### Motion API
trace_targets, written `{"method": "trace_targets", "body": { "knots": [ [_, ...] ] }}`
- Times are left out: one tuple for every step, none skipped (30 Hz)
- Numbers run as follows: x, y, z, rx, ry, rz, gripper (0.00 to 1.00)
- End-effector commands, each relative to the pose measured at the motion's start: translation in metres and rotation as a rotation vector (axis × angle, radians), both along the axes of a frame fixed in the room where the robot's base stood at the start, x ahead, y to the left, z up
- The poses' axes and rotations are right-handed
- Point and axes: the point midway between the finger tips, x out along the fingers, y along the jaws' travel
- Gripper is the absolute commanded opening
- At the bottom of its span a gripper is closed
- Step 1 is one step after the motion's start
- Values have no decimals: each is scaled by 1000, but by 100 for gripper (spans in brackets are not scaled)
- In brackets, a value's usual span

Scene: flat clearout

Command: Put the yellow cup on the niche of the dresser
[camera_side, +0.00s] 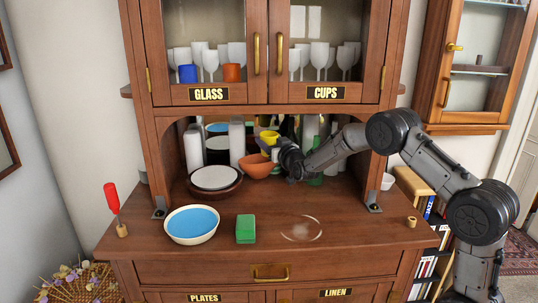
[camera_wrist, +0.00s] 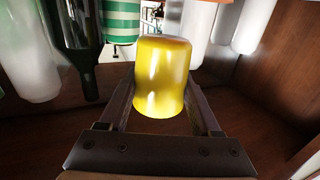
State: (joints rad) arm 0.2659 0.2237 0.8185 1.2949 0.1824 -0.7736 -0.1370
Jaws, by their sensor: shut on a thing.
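The yellow cup (camera_side: 268,136) is in the niche of the dresser (camera_side: 170,158), just above and behind an orange bowl. My gripper (camera_side: 272,147) reaches in from the right and is shut on the cup. In the wrist view, the cup (camera_wrist: 162,82) sits between the two fingers of my gripper (camera_wrist: 163,105), with a finger on each side. I cannot tell whether the cup's base touches anything; in the side view it appears raised above the counter.
The orange bowl (camera_side: 257,168) and a white plate on a brown dish (camera_side: 215,190) stand near the niche's front. White containers (camera_side: 193,148) and bottles crowd the back; a dark bottle (camera_wrist: 72,45) shows in the wrist view. A blue-filled bowl (camera_side: 192,223) and green block (camera_side: 246,229) lie in front.

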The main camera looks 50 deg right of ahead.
Motion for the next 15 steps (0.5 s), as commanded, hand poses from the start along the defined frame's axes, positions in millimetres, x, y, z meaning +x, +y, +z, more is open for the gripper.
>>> {"method": "trace_targets", "body": {
  "knots": [
    [0,0,-10,1,3,0,0],
    [0,0,-15,1,3,0,0],
    [0,0,-22,2,4,0,0],
    [0,0,-26,2,2,0,0],
    [0,0,-30,2,1,0,0],
    [0,0,-33,1,1,0,0],
    [0,0,-35,1,0,0,0],
    [0,0,-37,1,-1,0,0],
    [0,0,-38,1,-1,0,0],
    [0,0,-39,1,-1,0,0],
    [0,0,-39,1,-1,0,0],
    [0,0,-39,0,-2,0,0],
    [0,0,-39,0,-2,0,0],
    [0,0,-39,0,-2,0,0],
    [0,0,-38,1,-1,0,0]
  ]
}}
